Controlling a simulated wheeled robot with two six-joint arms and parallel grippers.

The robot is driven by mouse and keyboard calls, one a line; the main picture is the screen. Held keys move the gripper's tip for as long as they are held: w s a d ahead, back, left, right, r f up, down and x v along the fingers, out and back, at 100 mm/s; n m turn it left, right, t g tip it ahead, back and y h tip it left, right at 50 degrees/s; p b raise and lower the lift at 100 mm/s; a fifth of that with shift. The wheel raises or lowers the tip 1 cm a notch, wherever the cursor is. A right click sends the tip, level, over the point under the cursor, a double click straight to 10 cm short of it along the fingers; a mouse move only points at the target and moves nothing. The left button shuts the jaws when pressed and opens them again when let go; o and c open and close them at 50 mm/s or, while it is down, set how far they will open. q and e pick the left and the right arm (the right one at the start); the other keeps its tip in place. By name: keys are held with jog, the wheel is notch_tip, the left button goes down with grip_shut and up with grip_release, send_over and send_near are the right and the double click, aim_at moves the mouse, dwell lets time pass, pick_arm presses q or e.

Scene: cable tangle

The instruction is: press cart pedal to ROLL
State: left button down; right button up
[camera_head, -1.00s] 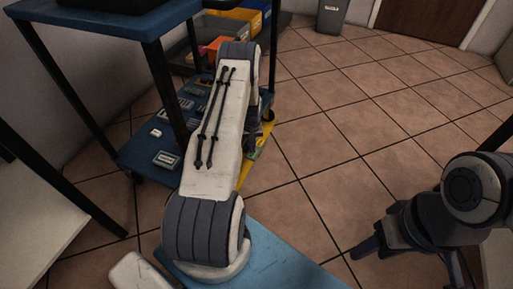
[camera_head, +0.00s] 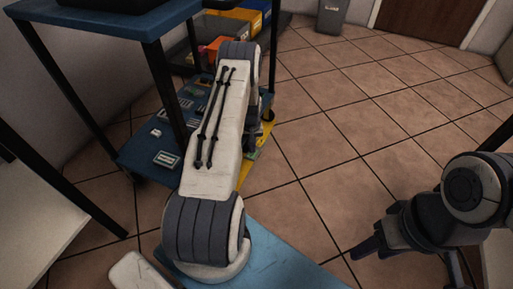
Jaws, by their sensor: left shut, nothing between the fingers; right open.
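The cart (camera_head: 118,22) is a dark-framed cart at the left with a blue top and a blue lower shelf (camera_head: 135,158). A yellow strip (camera_head: 244,172) shows beside the lower shelf, partly behind my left arm. I cannot make out a pedal or any ROLL mark. My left arm reaches away from me past the cart's right side. My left gripper (camera_head: 254,137) is shut and empty, low beside the yellow strip and mostly hidden behind the arm; contact cannot be told. My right gripper (camera_head: 408,258) is open and empty over the floor at the lower right.
Small labelled items (camera_head: 166,159) lie on the lower shelf. Yellow and blue bins (camera_head: 228,24) stand behind the cart. A grey bin (camera_head: 331,15) and a brown door (camera_head: 425,20) are at the back. The tiled floor right of my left arm is clear.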

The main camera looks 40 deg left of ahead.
pick_arm(q)
jog(key=shift+f+b, duration=0.9)
jog(key=shift+f, duration=0.45)
dwell(0.6)
jog(key=shift+r, duration=0.1)
notch_tip(320, 180, up, 7)
jog(key=p, duration=0.6)
dwell(0.5)
